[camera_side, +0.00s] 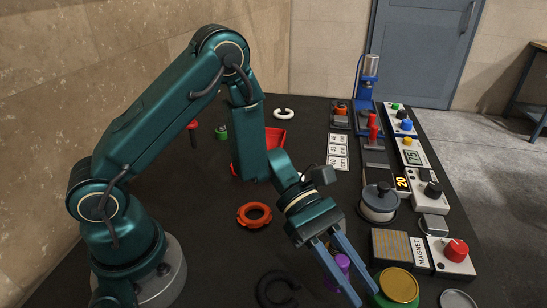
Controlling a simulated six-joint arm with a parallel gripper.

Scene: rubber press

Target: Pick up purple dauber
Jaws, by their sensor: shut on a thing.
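My gripper (366,293) hangs at the front right of the black table, with its two blue fingers pointing down. The purple dauber (342,261) shows between the fingers, which are shut on it. The fingers hide part of the dauber, and I cannot tell whether its base touches the table.
A green can with a gold lid (399,285) stands close right of the fingers. A black open ring (277,289) and an orange ring (254,215) lie to the left. Control boxes with knobs, such as a red-knobbed one (456,252), line the right edge. A red tray (275,138) sits behind my arm.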

